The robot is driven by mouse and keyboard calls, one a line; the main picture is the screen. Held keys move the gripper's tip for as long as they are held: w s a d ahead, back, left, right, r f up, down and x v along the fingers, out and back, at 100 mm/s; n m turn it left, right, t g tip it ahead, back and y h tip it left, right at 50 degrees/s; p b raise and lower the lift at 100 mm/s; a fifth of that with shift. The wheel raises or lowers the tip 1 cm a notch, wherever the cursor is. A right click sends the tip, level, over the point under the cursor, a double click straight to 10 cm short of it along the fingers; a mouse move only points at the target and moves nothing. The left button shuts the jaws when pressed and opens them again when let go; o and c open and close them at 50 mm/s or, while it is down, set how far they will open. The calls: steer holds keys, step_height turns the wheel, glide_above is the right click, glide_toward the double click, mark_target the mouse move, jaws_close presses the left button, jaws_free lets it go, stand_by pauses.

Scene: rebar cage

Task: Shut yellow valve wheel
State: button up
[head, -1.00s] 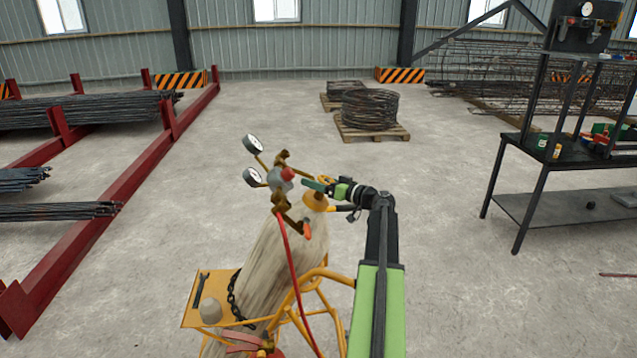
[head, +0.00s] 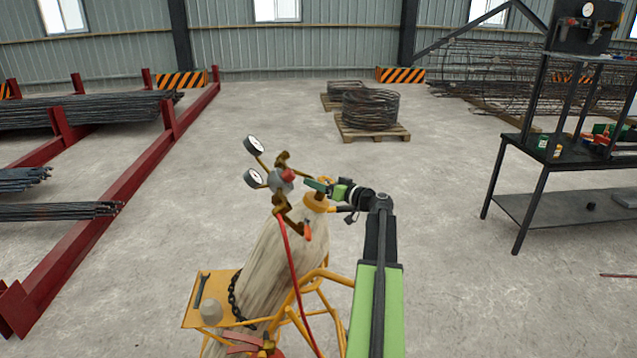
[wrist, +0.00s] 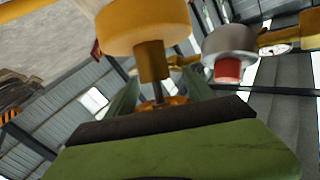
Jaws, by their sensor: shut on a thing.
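My gripper (head: 318,186) is at the top of the leaning pale gas cylinder (head: 270,258), beside the regulator. The gripper is shut on the yellow valve wheel (wrist: 168,101), of which only a small gold-yellow part shows between the jaws. A thin stem joins it to the yellow-orange valve collar (wrist: 145,22), also seen in the head view (head: 316,203).
The regulator (head: 283,181) with two round gauges (head: 254,160) stands close left of my gripper. A red hose (head: 291,270) hangs from it. The yellow cart (head: 205,310) holds the cylinder by a chain. A dark workbench (head: 560,165) stands right; open floor lies between.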

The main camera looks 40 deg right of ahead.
steer(key=m+h, duration=0.1)
steer(key=m+h+p, duration=0.1)
steer(key=h, duration=0.1)
steer(key=m+g+h+p, duration=0.1)
steer(key=shift+s+d+r+m, duration=0.15)
steer(key=shift+d+m, duration=0.1)
steer(key=shift+m, duration=0.15)
steer(key=m+g+h+p, duration=0.2)
steer(key=m+h, duration=0.1)
steer(key=d+m+g+h+p, duration=0.1)
steer(key=shift+f+m+g+h, duration=0.25)
steer(key=shift+m+g+h, duration=0.05)
steer(key=shift+h, duration=0.1)
steer(key=m+g+p, duration=0.1)
steer(key=m+g+h, duration=0.1)
steer(key=m+g+h+p, duration=0.1)
steer(key=shift+s+d+f+p, duration=0.2)
steer(key=shift+s+d+p, duration=0.05)
steer(key=shift+d+p, duration=0.1)
steer(key=shift+s+f+m+g+h+p, duration=0.15)
steer(key=shift+m+g+p, duration=0.15)
steer(key=shift+g, duration=0.2)
steer(key=shift+f+m+g+h+p, duration=0.1)
steer(key=shift+m+g+h+p, duration=0.1)
steer(key=shift+m+g, duration=0.25)
steer(key=shift+s+f+g, duration=0.1)
steer(key=shift+s+g, duration=0.05)
steer(key=shift+g, duration=0.1)
steer(key=o, duration=1.4)
steer(key=shift+c, duration=0.2)
